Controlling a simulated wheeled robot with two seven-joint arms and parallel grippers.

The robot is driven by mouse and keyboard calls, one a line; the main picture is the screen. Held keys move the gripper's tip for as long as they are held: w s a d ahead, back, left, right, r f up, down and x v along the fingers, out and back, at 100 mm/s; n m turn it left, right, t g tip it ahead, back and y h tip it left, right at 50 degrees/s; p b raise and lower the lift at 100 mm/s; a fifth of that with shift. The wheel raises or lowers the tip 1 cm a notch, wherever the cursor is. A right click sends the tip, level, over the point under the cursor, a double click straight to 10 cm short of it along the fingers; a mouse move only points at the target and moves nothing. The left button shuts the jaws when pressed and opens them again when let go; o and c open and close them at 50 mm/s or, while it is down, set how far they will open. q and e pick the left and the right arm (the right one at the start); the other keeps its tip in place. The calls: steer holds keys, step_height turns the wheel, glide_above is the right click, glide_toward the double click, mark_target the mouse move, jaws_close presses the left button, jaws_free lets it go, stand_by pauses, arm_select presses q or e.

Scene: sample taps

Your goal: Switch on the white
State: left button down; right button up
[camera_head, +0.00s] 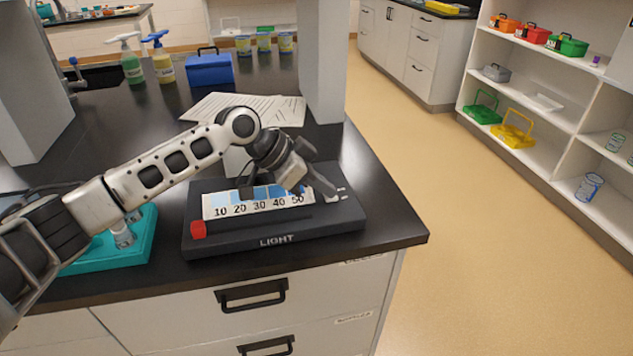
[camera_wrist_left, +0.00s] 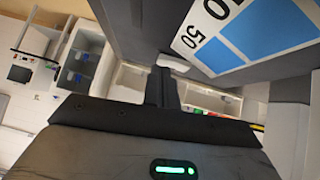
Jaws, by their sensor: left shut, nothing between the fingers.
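The dark box marked LIGHT (camera_head: 278,240) sits on the black bench near its front edge. Its face has a blue scale reading 10 to 50 (camera_head: 262,203), a red block (camera_head: 198,229) at the left end, and small white parts (camera_head: 340,195) at the right end. I cannot tell the switch's position. My left gripper (camera_head: 332,190) is over the right part of the box, its tip beside the white parts, which it partly hides. In the left wrist view the fingers (camera_wrist_left: 162,85) are shut and empty, with the scale's 50 end (camera_wrist_left: 200,45) beside them.
A teal base (camera_head: 140,240) with a metal fitting stands left of the box, partly behind my arm. Papers (camera_head: 245,108), a blue box (camera_head: 210,70) and pump bottles (camera_head: 162,62) are farther back. A grey post (camera_head: 323,60) rises behind. Open floor lies to the right.

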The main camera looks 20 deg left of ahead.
arm_select(q)
steer(key=shift+s+a+f, duration=0.1)
steer(key=shift+a, duration=0.05)
arm_select(e)
steer(key=shift+w+a+r, duration=0.1)
steer(key=shift+a+r, duration=0.05)
steer(key=shift+a, duration=0.15)
arm_select(q)
steer(key=shift+w+a+r, duration=0.2)
steer(key=shift+w+a, duration=0.05)
steer(key=shift+w, duration=0.4)
arm_select(e)
steer(key=shift+w+r, duration=0.1)
steer(key=shift+w, duration=0.1)
